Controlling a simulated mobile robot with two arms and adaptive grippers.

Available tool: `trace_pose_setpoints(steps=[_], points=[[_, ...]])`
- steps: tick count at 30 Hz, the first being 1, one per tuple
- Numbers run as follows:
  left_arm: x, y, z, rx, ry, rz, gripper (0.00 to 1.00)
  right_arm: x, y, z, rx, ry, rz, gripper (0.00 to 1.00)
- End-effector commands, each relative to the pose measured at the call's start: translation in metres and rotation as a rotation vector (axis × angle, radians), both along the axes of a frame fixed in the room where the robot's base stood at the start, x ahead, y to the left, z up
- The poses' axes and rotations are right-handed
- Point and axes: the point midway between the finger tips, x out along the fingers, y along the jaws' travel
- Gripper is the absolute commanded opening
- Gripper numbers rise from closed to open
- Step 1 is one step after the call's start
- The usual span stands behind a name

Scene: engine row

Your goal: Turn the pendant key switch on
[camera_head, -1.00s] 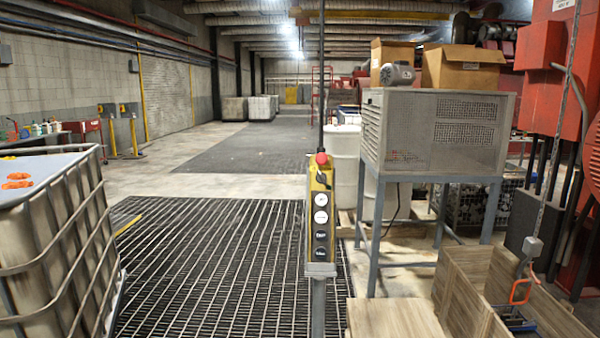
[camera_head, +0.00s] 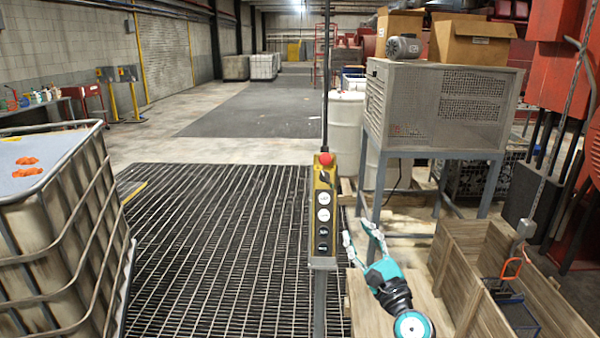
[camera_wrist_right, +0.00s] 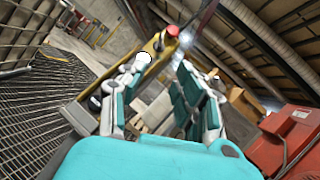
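The yellow pendant station (camera_head: 313,222) stands upright on a grey post in the middle of the head view. It has a red button (camera_head: 325,159) on top, a small dark key switch (camera_head: 324,178) below it, and white and black buttons further down. Which way the key points is too small to tell. My right gripper (camera_head: 356,231) is open and empty, low and to the right of the pendant, apart from it. In the right wrist view the pendant's yellow top (camera_wrist_right: 152,47) and red button (camera_wrist_right: 173,31) show beyond the open fingers. My left gripper is not in view.
A caged white tank (camera_head: 75,240) stands at left. A metal cabinet on legs (camera_head: 445,110) stands behind at right. Wooden crates (camera_head: 465,280) lie at lower right, one holding a blue basket (camera_head: 512,305). The floor grating (camera_head: 215,250) left of the pendant is clear.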

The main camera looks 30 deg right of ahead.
Motion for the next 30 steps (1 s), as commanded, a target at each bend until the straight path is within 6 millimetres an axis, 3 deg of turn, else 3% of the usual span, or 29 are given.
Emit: trace_pose_setpoints(steps=[5,21,30], points=[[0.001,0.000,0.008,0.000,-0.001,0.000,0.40,0.013,-0.002,0.012,-0.025,-0.005,-0.007,0.33],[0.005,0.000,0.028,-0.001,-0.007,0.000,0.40,0.120,-0.015,0.049,-0.019,-0.005,-0.005,0.33],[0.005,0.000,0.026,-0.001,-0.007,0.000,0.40,0.156,-0.019,0.061,-0.019,-0.003,-0.005,0.33]])
